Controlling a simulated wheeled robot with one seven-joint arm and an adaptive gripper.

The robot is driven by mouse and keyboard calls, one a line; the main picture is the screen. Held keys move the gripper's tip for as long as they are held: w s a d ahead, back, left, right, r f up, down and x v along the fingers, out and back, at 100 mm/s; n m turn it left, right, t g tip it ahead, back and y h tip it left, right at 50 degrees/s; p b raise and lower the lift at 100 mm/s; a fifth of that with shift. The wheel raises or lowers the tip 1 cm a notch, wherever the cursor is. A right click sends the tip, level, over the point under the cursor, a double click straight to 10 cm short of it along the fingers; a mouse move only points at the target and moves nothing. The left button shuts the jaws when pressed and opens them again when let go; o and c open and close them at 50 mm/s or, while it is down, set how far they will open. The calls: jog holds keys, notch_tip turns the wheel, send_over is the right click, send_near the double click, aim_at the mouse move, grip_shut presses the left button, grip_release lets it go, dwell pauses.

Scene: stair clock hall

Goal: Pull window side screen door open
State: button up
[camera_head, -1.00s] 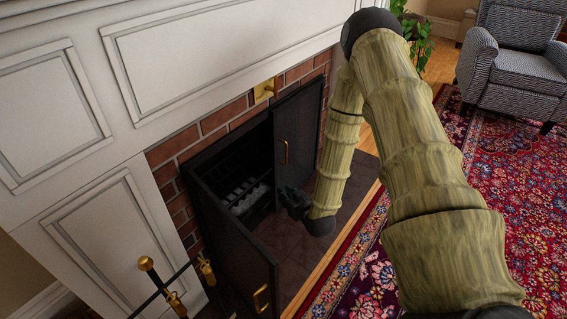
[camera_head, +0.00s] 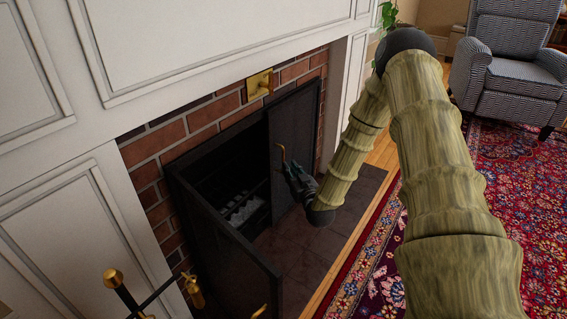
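The black fireplace screen has two doors, both standing out from the brick surround. The right screen door (camera_head: 293,125) stands at an angle on the right of the firebox, with a brass handle (camera_head: 281,156) near its left edge. The left screen door (camera_head: 222,245) swings out toward the front left, its brass handle (camera_head: 259,311) at the bottom edge of the view. I cannot tell by name which is the window side. My dark gripper (camera_head: 291,171) is just right of and below the right door's handle, very close to it. Contact and finger opening are unclear.
Brass-topped fire tools (camera_head: 136,290) stand at the front left. A brass plate (camera_head: 259,84) is on the bricks above. The dark hearth (camera_head: 305,245) is clear beside a red patterned rug (camera_head: 510,180). A blue armchair (camera_head: 505,70) stands at the back right.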

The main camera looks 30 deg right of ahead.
aim_at(283, 159)
jog(key=w+b, duration=0.1)
jog(key=w, duration=0.1)
jog(key=w+d+b, duration=0.1)
jog(key=w, duration=0.4)
jog(key=shift+w+d+b, duration=0.2)
jog(key=shift+d+b, duration=0.05)
jog(key=shift+b, duration=0.15)
grip_shut()
